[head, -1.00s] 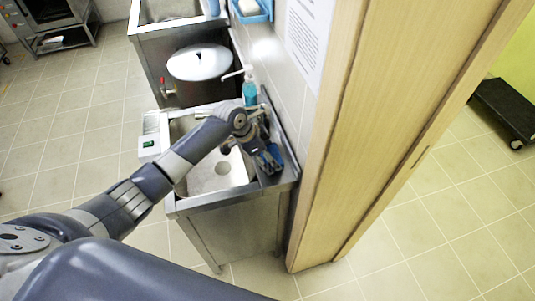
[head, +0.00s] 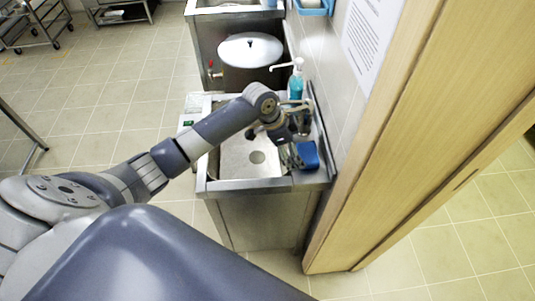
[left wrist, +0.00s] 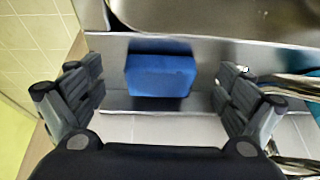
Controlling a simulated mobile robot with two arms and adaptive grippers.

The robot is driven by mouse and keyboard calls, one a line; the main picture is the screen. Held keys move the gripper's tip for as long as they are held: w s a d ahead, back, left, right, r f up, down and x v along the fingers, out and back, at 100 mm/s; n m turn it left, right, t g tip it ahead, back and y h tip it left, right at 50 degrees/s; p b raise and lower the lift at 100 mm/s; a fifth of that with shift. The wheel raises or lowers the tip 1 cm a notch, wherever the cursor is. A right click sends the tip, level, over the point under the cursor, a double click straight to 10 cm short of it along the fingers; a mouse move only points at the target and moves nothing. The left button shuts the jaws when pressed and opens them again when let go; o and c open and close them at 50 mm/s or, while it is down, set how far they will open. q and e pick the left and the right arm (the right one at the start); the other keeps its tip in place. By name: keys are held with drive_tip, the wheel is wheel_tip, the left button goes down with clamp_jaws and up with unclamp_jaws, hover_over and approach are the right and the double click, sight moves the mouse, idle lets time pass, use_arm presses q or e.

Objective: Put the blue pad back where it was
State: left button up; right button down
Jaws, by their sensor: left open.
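The blue pad (head: 307,155) lies on the right rim of the steel sink, near the wall. In the left wrist view the blue pad (left wrist: 160,76) rests on the metal ledge between my open fingers. My left gripper (head: 292,156) is over the sink's right rim, beside the pad in the head view. In the left wrist view my left gripper (left wrist: 160,92) has its fingers wide apart, one on each side of the pad, with visible gaps and nothing held. My right gripper is not in view.
The sink basin (head: 235,160) is empty where visible. A soap bottle (head: 296,82) stands behind the gripper by the wall. A lidded pot (head: 250,48) stands farther back. A wooden door frame (head: 385,150) closes off the right. Tiled floor (head: 110,110) is open at left.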

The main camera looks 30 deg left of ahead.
use_arm(q)
drive_tip(key=s+a+b, duration=0.2)
drive_tip(key=s+a, duration=0.4)
drive_tip(key=a, duration=0.1)
drive_tip(key=shift+s+b, duration=0.15)
drive_tip(key=shift+b, duration=0.15)
drive_tip(key=shift+a, duration=0.1)
drive_tip(key=shift+a, duration=0.1)
